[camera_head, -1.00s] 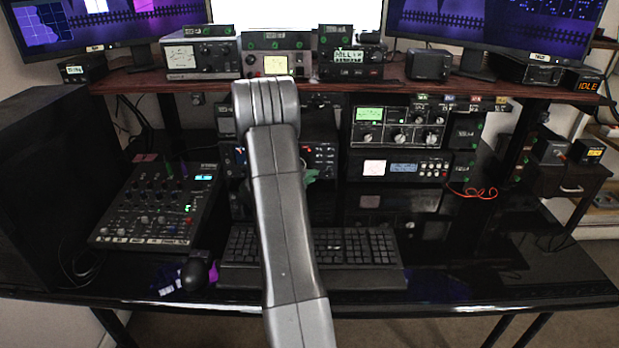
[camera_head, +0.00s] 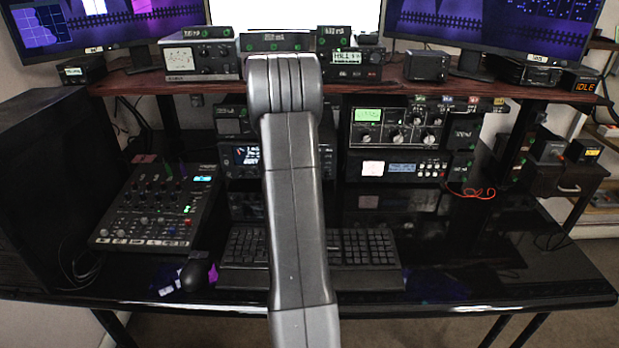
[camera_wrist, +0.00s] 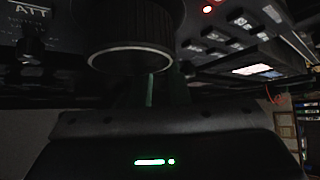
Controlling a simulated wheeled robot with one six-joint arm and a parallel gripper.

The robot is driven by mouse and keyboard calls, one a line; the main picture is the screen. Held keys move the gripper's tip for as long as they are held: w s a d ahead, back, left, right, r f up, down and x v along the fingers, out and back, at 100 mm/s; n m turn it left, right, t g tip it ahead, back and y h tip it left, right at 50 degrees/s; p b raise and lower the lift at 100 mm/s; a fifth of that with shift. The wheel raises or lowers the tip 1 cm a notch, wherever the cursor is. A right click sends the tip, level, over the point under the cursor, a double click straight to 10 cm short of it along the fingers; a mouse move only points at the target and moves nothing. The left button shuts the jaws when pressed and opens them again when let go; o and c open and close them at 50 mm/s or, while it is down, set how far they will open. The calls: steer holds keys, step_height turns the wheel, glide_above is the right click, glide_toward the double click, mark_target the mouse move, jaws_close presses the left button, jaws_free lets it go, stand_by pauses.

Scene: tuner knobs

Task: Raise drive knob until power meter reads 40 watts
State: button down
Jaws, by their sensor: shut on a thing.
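In the wrist view a large black ribbed knob with a silver rim (camera_wrist: 132,58) fills the upper middle. My gripper (camera_wrist: 150,92) is below it, its dark green fingers reaching up to the knob and shut on it; the contact itself is dim. No label on this knob can be read, so I cannot tell that it is the drive knob. In the head view my arm covers my gripper and the gear behind it. A box with a dial meter (camera_head: 184,61) stands on the shelf, and a panel with a green-lit meter (camera_head: 368,114) is below; neither reads clearly.
A mixer (camera_head: 155,215) is at the left and a keyboard (camera_head: 365,248) at the front, partly behind my arm. Stacked radios (camera_head: 400,168) stand right of my arm. The wrist view shows a smaller knob (camera_wrist: 30,48) near "ATT" lettering. The desk's right front is mostly clear.

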steer(key=shift+y, duration=0.4)
stand_by(0.3)
steer(key=c, duration=1.4)
jaws_free()
steer(key=p+v, duration=0.2)
steer(key=v, duration=1.2)
steer(key=shift+d, duration=0.1)
